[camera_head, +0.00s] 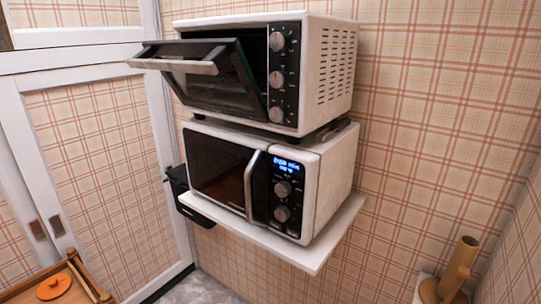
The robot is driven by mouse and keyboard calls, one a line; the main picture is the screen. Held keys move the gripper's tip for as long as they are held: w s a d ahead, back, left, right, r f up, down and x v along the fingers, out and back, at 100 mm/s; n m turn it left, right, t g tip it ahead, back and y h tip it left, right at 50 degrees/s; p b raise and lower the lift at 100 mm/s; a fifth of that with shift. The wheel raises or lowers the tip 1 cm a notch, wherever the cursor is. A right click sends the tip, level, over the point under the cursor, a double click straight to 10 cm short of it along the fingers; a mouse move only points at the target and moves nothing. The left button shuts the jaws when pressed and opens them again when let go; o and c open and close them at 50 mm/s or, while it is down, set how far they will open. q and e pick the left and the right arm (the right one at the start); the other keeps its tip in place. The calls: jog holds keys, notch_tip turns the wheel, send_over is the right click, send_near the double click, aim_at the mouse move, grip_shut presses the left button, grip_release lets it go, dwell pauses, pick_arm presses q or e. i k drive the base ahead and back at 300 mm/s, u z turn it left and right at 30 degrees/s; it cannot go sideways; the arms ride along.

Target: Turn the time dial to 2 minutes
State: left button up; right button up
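A white microwave (320,185) with a dark glass door and vertical handle sits on a white wall shelf (318,254). Its door looks shut. Its black panel has a lit blue display (287,165), too small to read surely, above an upper dial (283,189) and a lower dial (282,213). I cannot tell which one is the time dial or where either points. A white toaster oven (325,70) stands above the microwave, with three dials down its front: top (277,41), middle (276,79) and bottom (276,114). Neither gripper shows.
The toaster oven's door (205,75) hangs partly open, its handle sticking out at the upper left. A wooden cylindrical object (460,265) stands at lower right. A wooden tray (20,293) is at lower left. Space before the microwave looks clear.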

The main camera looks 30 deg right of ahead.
aim_at(282, 214)
jog(key=u, duration=1.35)
jog(key=i, duration=1.15)
jog(key=z, duration=2.55)
